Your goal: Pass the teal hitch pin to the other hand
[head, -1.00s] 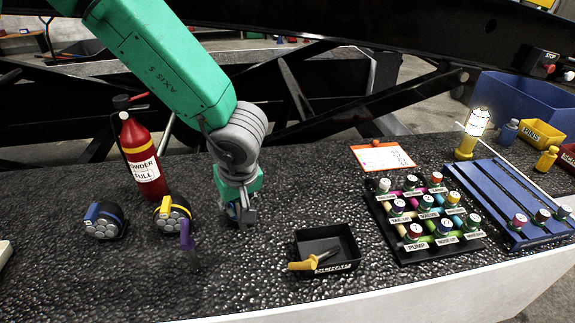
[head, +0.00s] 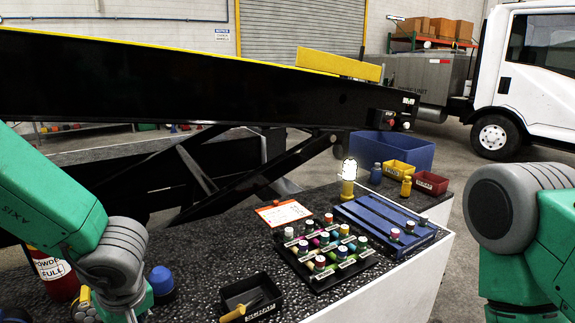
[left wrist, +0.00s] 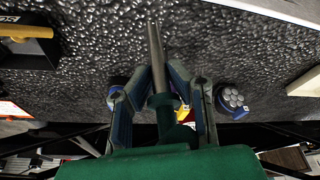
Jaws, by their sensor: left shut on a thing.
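The hitch pin (left wrist: 156,58) shows in the left wrist view as a bare silver shaft with a dark teal lower part between the fingers. My left gripper (left wrist: 160,97) is shut on that teal part, and the shaft points away past the fingertips. In the head view my left arm comes in at the lower left. Its fingers and the pin are cut off or hidden there. My right arm shows at the right edge of the head view, but its gripper is out of frame.
A black tray (head: 229,299) holds a yellow-handled tool (head: 233,313). Beyond it are a rack of labelled knobs (head: 319,287), a blue slatted tray (head: 363,224), a lit lamp (head: 348,192) and several bins. A red extinguisher (head: 55,279) stands beside my left arm.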

